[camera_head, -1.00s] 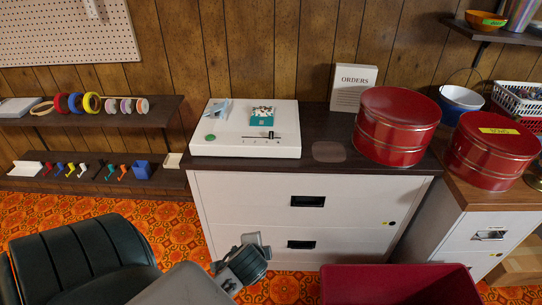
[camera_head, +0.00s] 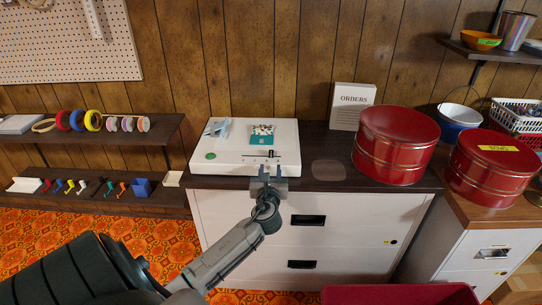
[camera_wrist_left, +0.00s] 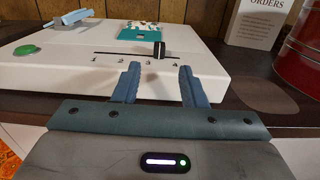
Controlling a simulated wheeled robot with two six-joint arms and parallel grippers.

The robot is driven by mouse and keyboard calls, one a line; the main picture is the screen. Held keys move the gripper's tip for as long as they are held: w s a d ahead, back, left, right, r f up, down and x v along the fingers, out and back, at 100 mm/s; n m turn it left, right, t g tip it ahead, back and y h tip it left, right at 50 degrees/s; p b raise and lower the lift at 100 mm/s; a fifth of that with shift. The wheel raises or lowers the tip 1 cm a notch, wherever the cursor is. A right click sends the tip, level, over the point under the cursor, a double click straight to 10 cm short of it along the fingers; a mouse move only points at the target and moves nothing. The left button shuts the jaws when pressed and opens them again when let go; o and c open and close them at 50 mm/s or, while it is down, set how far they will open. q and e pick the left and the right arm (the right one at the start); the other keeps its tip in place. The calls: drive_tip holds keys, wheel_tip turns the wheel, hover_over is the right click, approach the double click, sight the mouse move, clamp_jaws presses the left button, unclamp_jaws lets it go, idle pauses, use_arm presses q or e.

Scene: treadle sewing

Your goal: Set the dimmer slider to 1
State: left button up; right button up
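The dimmer is a black slider knob (camera_head: 271,154) in a thin dark slot on the top of a white box (camera_head: 230,165). The wrist view shows the knob (camera_wrist_left: 159,50) between the printed 3 and 4, toward the right end of the slot. The numbers run 1 to 4 from left to right. My left gripper (camera_head: 270,171) is open and empty at the box's front edge, just in front of the knob. In the wrist view, the fingers of my left gripper (camera_wrist_left: 160,72) are spread on either side of the knob's line, short of it. My right gripper is out of view.
On the box lie a green button (camera_head: 210,156), a pale blue clip-like object (camera_head: 217,128) and a teal packet (camera_head: 259,135). An orders sign (camera_head: 352,106) and a red tin (camera_head: 394,146) stand to the right. The dark cabinet top (camera_head: 335,178) is clear beside the box.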

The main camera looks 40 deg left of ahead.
sight(271, 155)
use_arm(q)
drive_tip(key=x, duration=0.9)
drive_tip(key=shift+s, duration=0.1)
clamp_jaws()
